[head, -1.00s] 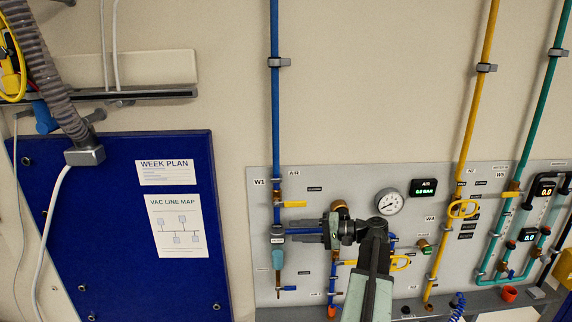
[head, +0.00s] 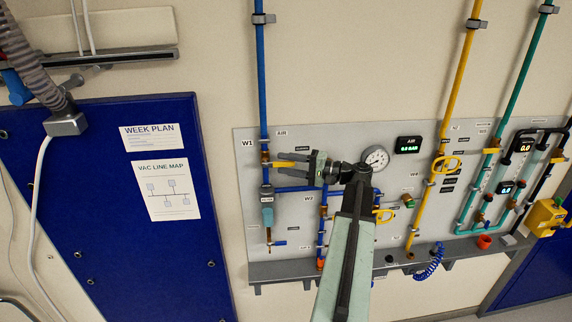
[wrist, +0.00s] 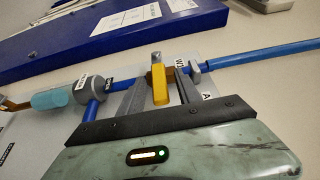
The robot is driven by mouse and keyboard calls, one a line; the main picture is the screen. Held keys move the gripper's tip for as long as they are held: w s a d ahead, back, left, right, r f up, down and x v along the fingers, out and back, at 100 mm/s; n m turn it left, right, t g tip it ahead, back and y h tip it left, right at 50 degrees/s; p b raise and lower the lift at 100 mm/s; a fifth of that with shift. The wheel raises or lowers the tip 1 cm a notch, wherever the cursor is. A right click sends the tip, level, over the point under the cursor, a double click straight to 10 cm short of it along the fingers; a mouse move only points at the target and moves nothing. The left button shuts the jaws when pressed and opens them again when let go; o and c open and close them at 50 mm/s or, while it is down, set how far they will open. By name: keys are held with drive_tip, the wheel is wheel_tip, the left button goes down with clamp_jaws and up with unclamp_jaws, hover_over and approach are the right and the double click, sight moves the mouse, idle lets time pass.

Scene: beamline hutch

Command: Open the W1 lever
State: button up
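The W1 lever (head: 283,164) is a yellow handle on the blue pipe (head: 261,95) below the W1 label (head: 247,143). It points right, across the pipe. In the wrist view the yellow lever (wrist: 159,84) stands between the two grey fingers of my gripper (wrist: 162,88). The fingers are apart, with gaps visible on both sides of the lever. In the head view my gripper (head: 298,166) reaches in from the right at the lever, and partly hides its right end.
A second blue pipe branch and a regulator (head: 267,213) sit below the lever. A gauge (head: 375,158) is right of my gripper. Yellow handles (head: 446,164) are farther right. A grey ledge (head: 285,269) runs under the panel. A blue board (head: 110,230) stands left.

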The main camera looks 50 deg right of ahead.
drive_tip(key=shift+w, duration=0.1)
clamp_jaws()
drive_tip(key=shift+f, duration=0.1)
idle(1.2)
